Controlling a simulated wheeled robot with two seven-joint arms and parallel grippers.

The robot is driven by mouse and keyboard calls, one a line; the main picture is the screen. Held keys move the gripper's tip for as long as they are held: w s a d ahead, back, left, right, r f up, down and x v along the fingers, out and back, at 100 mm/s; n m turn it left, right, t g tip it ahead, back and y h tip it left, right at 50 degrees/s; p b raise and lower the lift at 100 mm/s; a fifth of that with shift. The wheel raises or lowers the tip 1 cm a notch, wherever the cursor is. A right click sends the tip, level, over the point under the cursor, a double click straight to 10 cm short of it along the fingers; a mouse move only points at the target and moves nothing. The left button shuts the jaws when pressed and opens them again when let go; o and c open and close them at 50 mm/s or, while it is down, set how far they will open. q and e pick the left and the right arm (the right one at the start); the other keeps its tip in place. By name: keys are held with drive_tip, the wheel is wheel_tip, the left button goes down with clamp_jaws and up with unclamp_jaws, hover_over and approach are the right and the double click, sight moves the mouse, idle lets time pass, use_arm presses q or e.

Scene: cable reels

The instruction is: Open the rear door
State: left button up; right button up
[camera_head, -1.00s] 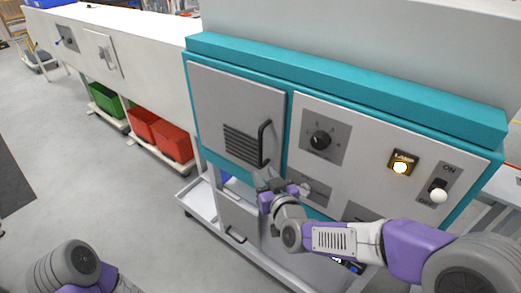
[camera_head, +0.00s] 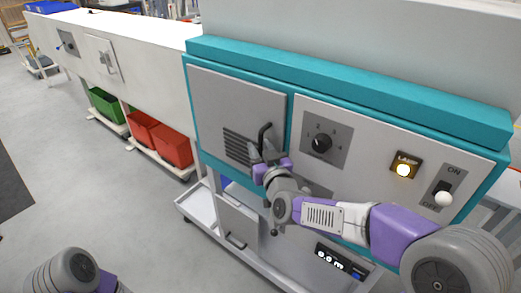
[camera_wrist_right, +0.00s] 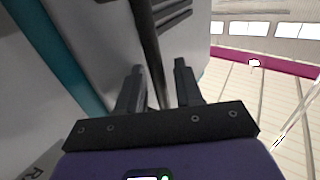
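The rear door (camera_head: 235,98) is a grey panel with slotted vents on the teal-framed machine, and it looks closed. Its black bar handle (camera_head: 264,132) stands upright near the door's right edge. My right gripper (camera_head: 263,152) is at the lower part of the handle. In the right wrist view, the two fingers of the gripper (camera_wrist_right: 160,85) are apart, with the dark handle bar (camera_wrist_right: 147,45) running between them and space on the sides. The handle's lower end is hidden by the gripper in the head view. My left gripper is out of view; only part of my left arm shows at the bottom left.
Right of the door are a rotary knob (camera_head: 322,143), a lit lamp (camera_head: 404,170) and an ON/OFF switch (camera_head: 444,197). A white tray ledge (camera_head: 200,212) runs below. Green (camera_head: 107,104) and red bins (camera_head: 172,146) sit under the left bench. Floor in front is clear.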

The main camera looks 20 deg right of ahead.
clamp_jaws()
